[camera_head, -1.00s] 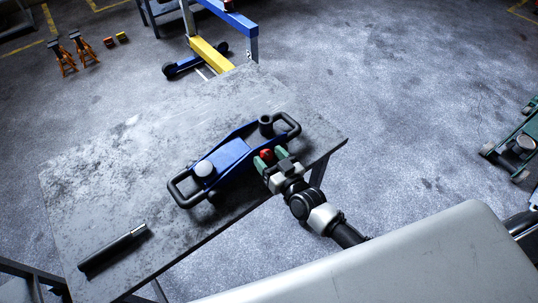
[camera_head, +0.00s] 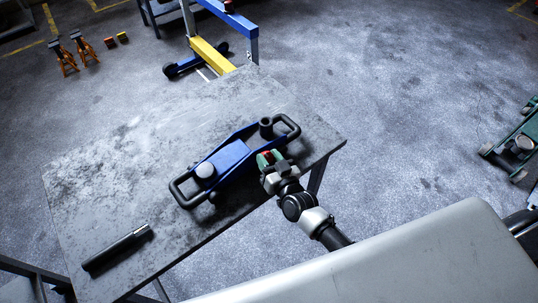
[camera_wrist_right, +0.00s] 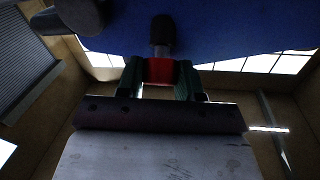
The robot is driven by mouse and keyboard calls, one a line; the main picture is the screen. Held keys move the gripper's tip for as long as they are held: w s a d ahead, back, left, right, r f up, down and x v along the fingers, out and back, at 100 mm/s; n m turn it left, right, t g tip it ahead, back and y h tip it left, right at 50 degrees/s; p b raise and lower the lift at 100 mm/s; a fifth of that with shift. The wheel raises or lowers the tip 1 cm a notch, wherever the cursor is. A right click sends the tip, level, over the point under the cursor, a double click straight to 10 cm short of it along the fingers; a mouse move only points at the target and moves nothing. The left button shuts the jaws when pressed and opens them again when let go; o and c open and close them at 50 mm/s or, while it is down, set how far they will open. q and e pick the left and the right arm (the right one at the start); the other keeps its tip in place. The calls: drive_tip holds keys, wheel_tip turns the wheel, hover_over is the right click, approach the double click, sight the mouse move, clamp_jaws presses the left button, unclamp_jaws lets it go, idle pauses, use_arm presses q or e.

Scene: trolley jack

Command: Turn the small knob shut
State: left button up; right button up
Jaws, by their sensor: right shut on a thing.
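The blue trolley jack (camera_head: 230,158) lies on the table, with a black handle loop at each end and a round grey saddle. The small red knob (camera_head: 266,156) is on its near side, toward the right end. My right gripper (camera_head: 269,159) reaches in from the lower right and is shut on the knob. In the right wrist view the red knob (camera_wrist_right: 159,71) sits between the two green fingers, below a dark stem on the jack's blue side (camera_wrist_right: 220,30). The fingers partly hide the knob. My left gripper is in neither view.
The grey worn table (camera_head: 110,165) carries the jack. A black bar (camera_head: 117,248) lies loose at its near left. A blue and yellow frame (camera_head: 212,55) and orange stands (camera_head: 62,58) are on the floor beyond.

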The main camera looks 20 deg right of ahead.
drive_tip(key=m+h, duration=0.1)
drive_tip(key=m+h+p, duration=0.1)
drive_tip(key=shift+a+r+m+p, duration=0.1)
drive_tip(key=shift+r+m+p, duration=0.2)
drive_tip(key=shift+f+m+h+p, duration=0.2)
drive_tip(key=shift+m+h+p, duration=0.15)
drive_tip(key=shift+m+h, duration=0.4)
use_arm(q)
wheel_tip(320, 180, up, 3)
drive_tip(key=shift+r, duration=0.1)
use_arm(e)
drive_tip(key=o, duration=0.9)
drive_tip(key=shift+f, duration=0.1)
drive_tip(key=shift+s, duration=0.1)
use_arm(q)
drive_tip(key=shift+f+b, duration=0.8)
use_arm(e)
drive_tip(key=s, duration=1)
drive_tip(key=shift+s+r, duration=0.3)
drive_tip(key=shift+r, duration=0.1)
